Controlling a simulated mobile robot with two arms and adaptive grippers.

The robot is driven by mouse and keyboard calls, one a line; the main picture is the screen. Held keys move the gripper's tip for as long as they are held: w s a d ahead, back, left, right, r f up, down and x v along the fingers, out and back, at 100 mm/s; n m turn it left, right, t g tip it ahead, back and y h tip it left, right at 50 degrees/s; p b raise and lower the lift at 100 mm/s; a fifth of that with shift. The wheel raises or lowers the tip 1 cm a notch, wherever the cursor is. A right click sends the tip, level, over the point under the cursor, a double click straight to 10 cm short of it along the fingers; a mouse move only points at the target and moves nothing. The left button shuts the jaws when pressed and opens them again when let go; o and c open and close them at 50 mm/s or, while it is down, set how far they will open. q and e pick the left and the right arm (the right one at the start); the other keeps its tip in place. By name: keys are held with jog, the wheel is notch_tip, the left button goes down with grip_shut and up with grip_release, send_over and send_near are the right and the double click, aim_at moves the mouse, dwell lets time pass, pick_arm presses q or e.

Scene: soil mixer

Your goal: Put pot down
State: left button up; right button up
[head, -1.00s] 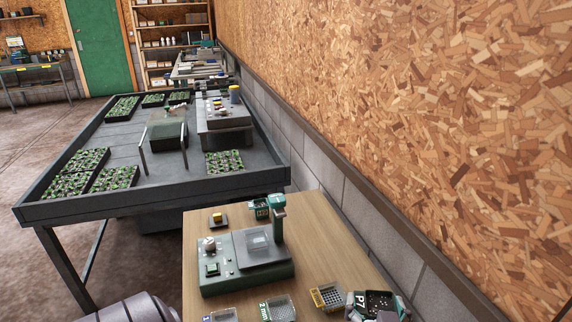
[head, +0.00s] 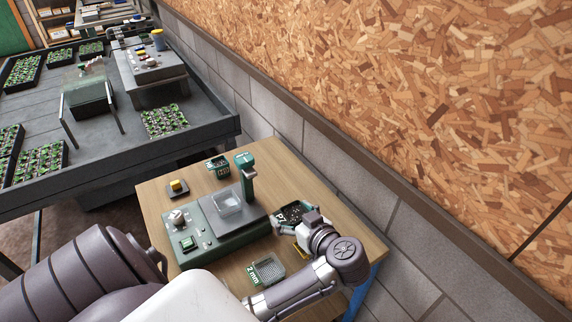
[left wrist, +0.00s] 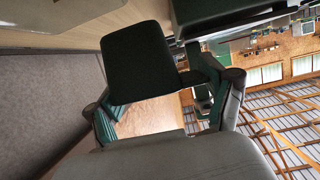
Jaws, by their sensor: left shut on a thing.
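A dark square pot (head: 293,213) with a P7 label and green rim is on or just above the wooden table, at the right of the green machine. My left gripper (head: 303,230) is at the pot's near side and shut on it. Part of the pot's wall and its base are hidden in the head view. In the left wrist view the dark pot (left wrist: 140,60) sits between the two fingers. I cannot tell whether its base touches the table. My right gripper is not in view.
The green machine (head: 225,225) with a clear dish on top is left of the pot. A 2 mm sieve (head: 268,270) lies in front, near my arm. A small green pot (head: 218,165) and yellow-topped item (head: 177,187) stand behind. Bare tabletop (head: 325,205) shows right of the pot.

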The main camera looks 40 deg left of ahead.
pick_arm(q)
jog(key=shift+s+a+f, duration=0.2)
jog(key=shift+a+f, duration=0.25)
jog(key=shift+a, duration=0.1)
notch_tip(320, 180, down, 3)
jog(key=shift+f, duration=0.4)
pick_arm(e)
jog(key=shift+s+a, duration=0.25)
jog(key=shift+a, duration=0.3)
pick_arm(q)
jog(key=shift+f, duration=0.15)
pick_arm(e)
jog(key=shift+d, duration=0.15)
pick_arm(q)
jog(key=o, duration=0.9)
jog(key=shift+o, duration=0.2)
